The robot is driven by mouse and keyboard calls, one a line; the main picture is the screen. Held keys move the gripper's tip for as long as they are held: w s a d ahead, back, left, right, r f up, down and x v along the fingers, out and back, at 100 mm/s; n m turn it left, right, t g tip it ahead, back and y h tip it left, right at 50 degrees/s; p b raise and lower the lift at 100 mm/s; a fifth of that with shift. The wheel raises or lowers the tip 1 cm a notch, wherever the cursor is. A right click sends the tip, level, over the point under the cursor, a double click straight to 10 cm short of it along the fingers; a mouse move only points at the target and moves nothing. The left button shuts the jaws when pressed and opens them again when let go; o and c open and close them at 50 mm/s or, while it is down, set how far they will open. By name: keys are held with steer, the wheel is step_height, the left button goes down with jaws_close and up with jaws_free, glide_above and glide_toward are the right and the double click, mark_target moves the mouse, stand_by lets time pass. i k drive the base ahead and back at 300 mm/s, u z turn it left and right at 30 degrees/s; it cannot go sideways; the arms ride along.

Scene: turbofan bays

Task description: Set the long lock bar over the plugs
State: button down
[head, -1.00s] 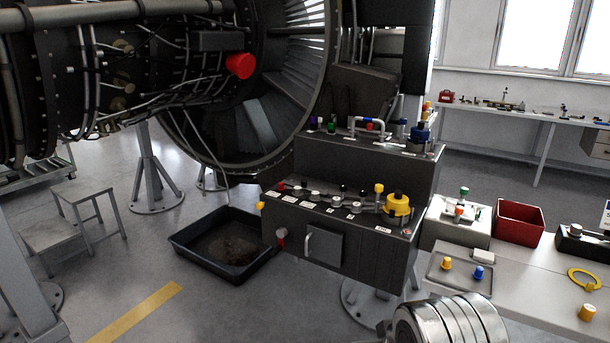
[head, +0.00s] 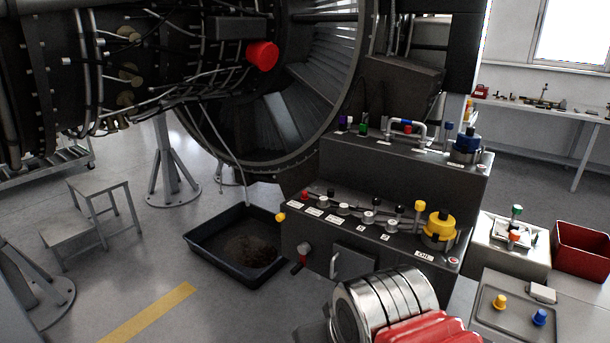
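A dark stepped panel box (head: 405,178) stands right of centre in the head view. Its lower step carries a row of small plugs or knobs (head: 368,217) with white labels, and a large yellow cap (head: 439,229) at the right end. Its upper step holds a purple plug (head: 343,123), a green plug (head: 363,127), a bent silver bar (head: 420,133) and a blue cap (head: 466,142). I cannot tell which piece, if any, is the long lock bar. My gripper is out of view; a silver ribbed and red part, apparently of my arm, covers the bottom centre.
A black drip tray (head: 203,249) lies on the floor left of the panel box. A bench at right holds a tray with a yellow plug (head: 500,302) and a blue plug (head: 540,317), and a red bin (head: 582,252). The engine (head: 225,90) hangs behind; a step stool (head: 87,214) is left.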

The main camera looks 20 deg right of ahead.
mark_target(330, 193)
steer(key=u, duration=0.25)
steer(key=i, duration=1.5)
steer(key=z, duration=0.3)
